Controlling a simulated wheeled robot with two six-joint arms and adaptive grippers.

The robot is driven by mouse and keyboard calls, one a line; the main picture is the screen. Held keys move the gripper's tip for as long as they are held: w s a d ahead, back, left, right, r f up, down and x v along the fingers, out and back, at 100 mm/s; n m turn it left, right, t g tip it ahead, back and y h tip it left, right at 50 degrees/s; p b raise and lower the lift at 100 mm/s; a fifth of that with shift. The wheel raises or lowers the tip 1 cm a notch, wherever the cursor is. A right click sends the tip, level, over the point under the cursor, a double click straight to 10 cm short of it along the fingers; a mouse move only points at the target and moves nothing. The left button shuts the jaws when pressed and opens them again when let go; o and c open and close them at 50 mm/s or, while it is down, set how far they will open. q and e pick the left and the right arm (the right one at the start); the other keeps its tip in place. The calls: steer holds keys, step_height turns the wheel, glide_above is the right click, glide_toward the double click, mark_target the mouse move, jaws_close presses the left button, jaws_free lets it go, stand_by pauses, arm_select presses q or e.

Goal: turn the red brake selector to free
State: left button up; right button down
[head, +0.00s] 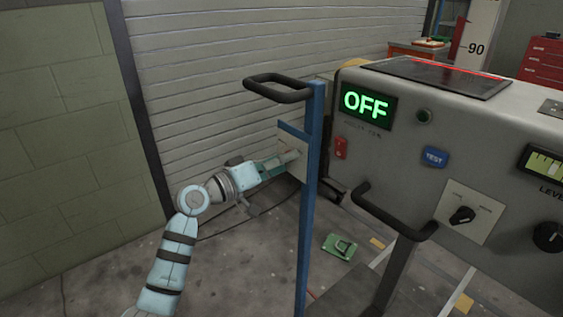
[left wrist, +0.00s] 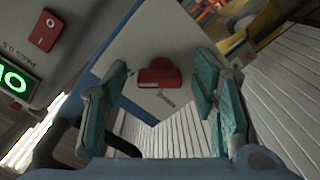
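The red brake selector (left wrist: 160,76) sits on a white plate (left wrist: 140,40) in the left wrist view. Small lettering shows on the plate, too blurred to read. My left gripper (left wrist: 163,95) is open, with one teal finger on each side of the selector and a gap to both. It does not appear to touch the selector. In the head view my left gripper (head: 280,164) reaches the plate (head: 293,139) behind the blue post, and the selector is hidden there. My right gripper is in neither view.
A blue post (head: 312,190) with a black handle (head: 277,88) stands close to my left gripper. The grey console (head: 400,160) at right has an OFF display (head: 367,106), a red switch (head: 341,147) and a black knob (head: 462,215). A green object (head: 340,246) lies on the floor.

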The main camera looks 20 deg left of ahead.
arm_select(q)
steer(key=v, duration=1.2)
